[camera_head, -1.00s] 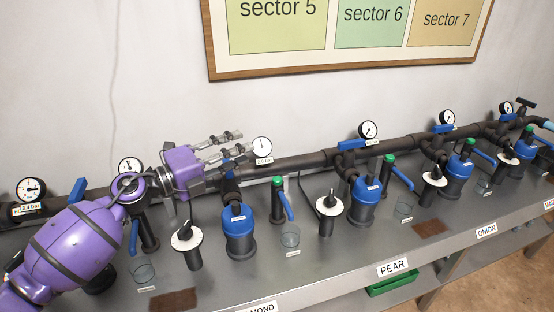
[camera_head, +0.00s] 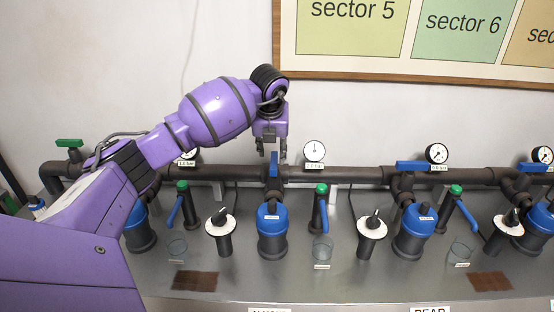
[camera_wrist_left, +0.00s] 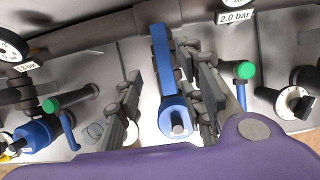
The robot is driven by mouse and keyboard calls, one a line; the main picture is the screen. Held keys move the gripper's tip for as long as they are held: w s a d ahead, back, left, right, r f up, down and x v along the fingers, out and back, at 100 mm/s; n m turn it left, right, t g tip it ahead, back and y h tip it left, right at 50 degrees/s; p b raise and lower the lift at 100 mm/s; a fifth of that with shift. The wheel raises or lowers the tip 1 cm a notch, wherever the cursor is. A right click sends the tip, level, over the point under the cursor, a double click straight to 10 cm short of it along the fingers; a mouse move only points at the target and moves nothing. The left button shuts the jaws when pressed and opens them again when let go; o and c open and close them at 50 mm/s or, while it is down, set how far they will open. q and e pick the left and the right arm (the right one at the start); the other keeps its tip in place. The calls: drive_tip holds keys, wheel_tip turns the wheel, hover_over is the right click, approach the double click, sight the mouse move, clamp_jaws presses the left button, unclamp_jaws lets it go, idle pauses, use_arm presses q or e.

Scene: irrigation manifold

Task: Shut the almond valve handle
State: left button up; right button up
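The almond valve handle (camera_head: 273,160) is a blue lever on the branch above the middle blue filter (camera_head: 272,232), whose bench label is mostly cut off. The lever points along its branch, across the main pipe. My left gripper (camera_head: 271,152) points down right over it. In the left wrist view, the open fingers (camera_wrist_left: 168,92) stand on either side of the blue handle (camera_wrist_left: 163,55), with gaps visible. The arm hides part of the bench at left. My right gripper is not in view.
A pressure gauge (camera_head: 314,151) stands just right of the handle. A green-topped tap (camera_head: 320,205) and a white-disc dial post (camera_head: 220,228) flank the filter. The pear station's blue handle (camera_head: 414,166) lies along the main pipe (camera_head: 350,175). The wall behind is close.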

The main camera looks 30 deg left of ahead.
sight(274, 160)
use_arm(q)
drive_tip(key=x, duration=0.4)
drive_tip(key=shift+w+d+f, duration=0.1)
drive_tip(key=shift+w+d, duration=0.05)
drive_tip(key=shift+d, duration=0.1)
drive_tip(key=shift+w+a+f, duration=0.15)
drive_tip(key=shift+a+f, duration=0.05)
drive_tip(key=shift+f, duration=0.3)
clamp_jaws()
